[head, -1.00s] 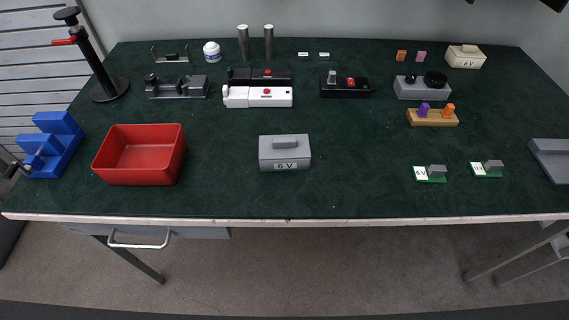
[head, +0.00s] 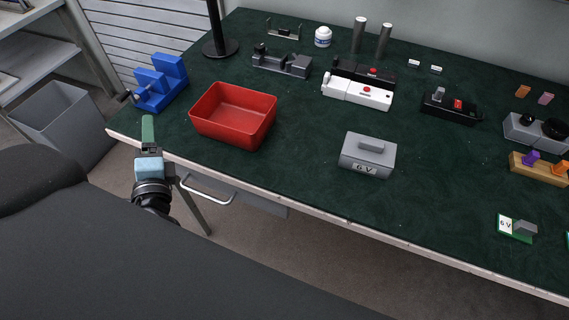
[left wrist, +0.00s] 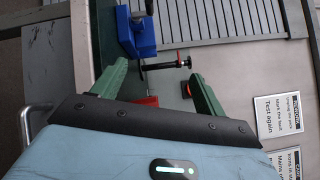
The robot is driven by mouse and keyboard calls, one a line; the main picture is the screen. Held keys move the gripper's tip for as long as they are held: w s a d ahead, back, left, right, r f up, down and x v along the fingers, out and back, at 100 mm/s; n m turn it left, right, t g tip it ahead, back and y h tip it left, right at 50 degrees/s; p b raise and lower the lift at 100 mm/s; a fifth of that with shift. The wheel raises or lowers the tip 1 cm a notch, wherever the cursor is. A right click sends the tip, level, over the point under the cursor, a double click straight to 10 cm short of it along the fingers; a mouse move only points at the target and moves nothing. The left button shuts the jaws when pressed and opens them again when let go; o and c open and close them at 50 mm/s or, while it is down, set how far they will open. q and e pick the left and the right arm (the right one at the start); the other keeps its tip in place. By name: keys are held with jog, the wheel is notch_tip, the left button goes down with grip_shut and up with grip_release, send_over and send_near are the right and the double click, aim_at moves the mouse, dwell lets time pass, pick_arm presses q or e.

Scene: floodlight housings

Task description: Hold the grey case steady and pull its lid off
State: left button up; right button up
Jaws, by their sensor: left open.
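The grey case (head: 367,160) with a "6 V" label stands upright on the green table near its front edge, in the head view. Its lid, with a raised grip bar (head: 371,145), is on top. My left gripper (head: 148,128) is in front of the table's left front corner, well left of the case and apart from it. In the left wrist view its two green fingers (left wrist: 158,85) are spread with nothing held between them. The case cannot be made out in that view. My right gripper is not in view.
A red bin (head: 234,115) stands between my left gripper and the case. A blue stepped block (head: 160,85) is at the left edge. A white device (head: 357,93) lies behind the case. A small green board (head: 515,229) is to the right. Table around the case is clear.

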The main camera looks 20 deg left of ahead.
pick_arm(q)
jog(key=w+d+r+m+y, duration=0.1)
jog(key=w+d+r+m, duration=0.15)
jog(key=w+r, duration=0.2)
jog(key=m+g+h, duration=0.1)
jog(key=m+h, duration=1.1)
jog(key=m, duration=0.7)
send_near(371, 147)
jog(key=x, duration=0.8)
jog(key=shift+w, duration=0.25)
jog(key=c, duration=1.1)
jog(key=o, duration=1.1)
